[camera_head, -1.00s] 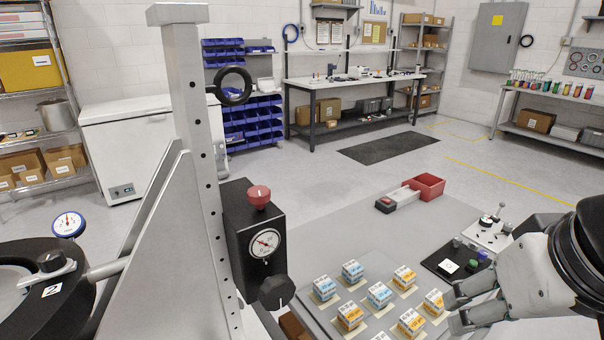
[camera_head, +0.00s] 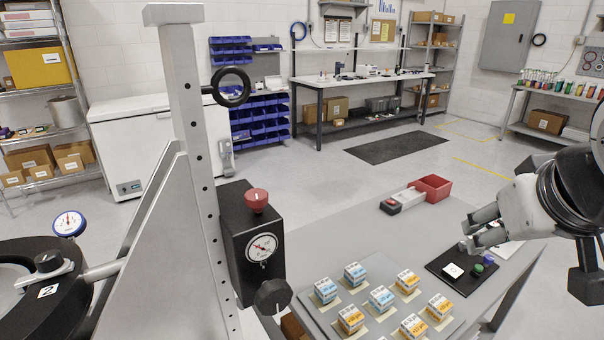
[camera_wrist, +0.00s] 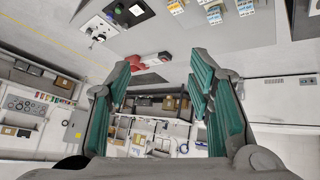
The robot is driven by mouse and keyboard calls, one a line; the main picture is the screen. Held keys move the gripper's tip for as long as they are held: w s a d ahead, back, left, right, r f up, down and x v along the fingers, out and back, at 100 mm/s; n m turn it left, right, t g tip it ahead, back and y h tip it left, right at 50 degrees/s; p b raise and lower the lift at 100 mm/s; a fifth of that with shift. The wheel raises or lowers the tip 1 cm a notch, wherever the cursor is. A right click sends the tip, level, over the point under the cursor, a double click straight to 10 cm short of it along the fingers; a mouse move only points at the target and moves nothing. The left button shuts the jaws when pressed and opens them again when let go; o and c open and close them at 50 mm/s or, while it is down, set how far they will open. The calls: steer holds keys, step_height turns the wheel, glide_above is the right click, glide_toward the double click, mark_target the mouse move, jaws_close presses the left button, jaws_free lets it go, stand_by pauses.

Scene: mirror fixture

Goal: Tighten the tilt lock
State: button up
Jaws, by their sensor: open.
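The fixture has a grey upright post (camera_head: 190,120) with a row of holes. A black block (camera_head: 250,228) on the post carries a red knob (camera_head: 256,200), a dial gauge (camera_head: 261,247) and a black lobed knob (camera_head: 273,295). A black ring handle (camera_head: 231,87) sticks out higher up. At the left, a round black mount (camera_head: 75,290) bears a dark knob (camera_head: 48,261) on a metal arm and a "2" tag. I cannot tell which part is the tilt lock. My gripper (camera_head: 474,231) is open and empty, well right of the fixture; it also shows in the wrist view (camera_wrist: 160,78).
A grey bench (camera_head: 350,235) holds several small blue and orange boxes (camera_head: 382,299), a red bin (camera_head: 432,187) and a black pad with buttons (camera_head: 461,266) below my gripper. The space between gripper and post is open above the boxes.

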steer(key=w+a+r+n+t+y, duration=0.25)
steer(key=w+r, duration=0.25)
steer(key=w, duration=0.5)
steer(key=w+a+r+n+t+y, duration=0.1)
steer(key=w+a+r+n+t, duration=0.25)
steer(key=w, duration=0.65)
steer(key=w+a+n+g+y+p, duration=0.25)
steer(key=a+n+y, duration=0.35)
steer(key=a+y, duration=0.3)
steer(key=n+g+y, duration=0.7)
steer(key=n+g, duration=0.2)
steer(key=g, duration=0.8)
glide_toward(256, 193)
steer(key=p+x, duration=0.3)
steer(key=x, duration=0.7)
jaws_close()
